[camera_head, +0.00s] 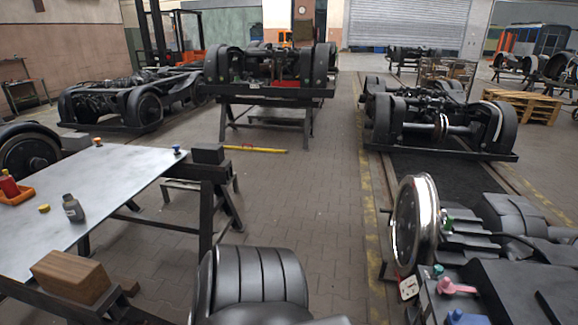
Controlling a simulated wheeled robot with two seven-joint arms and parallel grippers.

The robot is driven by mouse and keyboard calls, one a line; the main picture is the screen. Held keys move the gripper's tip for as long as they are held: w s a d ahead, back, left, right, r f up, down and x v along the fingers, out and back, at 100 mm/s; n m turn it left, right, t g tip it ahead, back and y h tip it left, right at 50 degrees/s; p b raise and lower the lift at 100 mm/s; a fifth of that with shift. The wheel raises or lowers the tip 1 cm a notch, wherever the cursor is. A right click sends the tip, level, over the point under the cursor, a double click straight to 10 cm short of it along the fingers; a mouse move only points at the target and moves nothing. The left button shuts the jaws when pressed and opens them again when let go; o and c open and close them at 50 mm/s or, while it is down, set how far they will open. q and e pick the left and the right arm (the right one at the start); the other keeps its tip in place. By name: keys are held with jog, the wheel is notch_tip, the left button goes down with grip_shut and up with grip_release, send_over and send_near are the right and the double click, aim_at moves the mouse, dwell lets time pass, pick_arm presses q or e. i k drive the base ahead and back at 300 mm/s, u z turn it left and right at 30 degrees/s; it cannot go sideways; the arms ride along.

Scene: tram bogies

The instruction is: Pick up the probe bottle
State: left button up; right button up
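A small dark grey bottle (73,209) with a pale label stands upright on the light metal table top (110,185) at the left. A red bottle (8,184) stands in an orange tray (16,196) at the table's left edge. I cannot read from the picture which of the two is the probe bottle; the grey one is the more bottle-like and stands free. Neither of my grippers shows in the head view, and nothing is touching the bottles.
A yellow-topped small item (44,208), an orange-and-white item (98,142) and a blue-topped item (177,150) stand on the table. A wooden block (71,277) sits at its near edge. Bogies stand behind and right. The brick floor (325,200) between is mostly clear.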

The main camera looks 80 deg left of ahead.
aim_at(72, 208)
jog(key=u, duration=3.55)
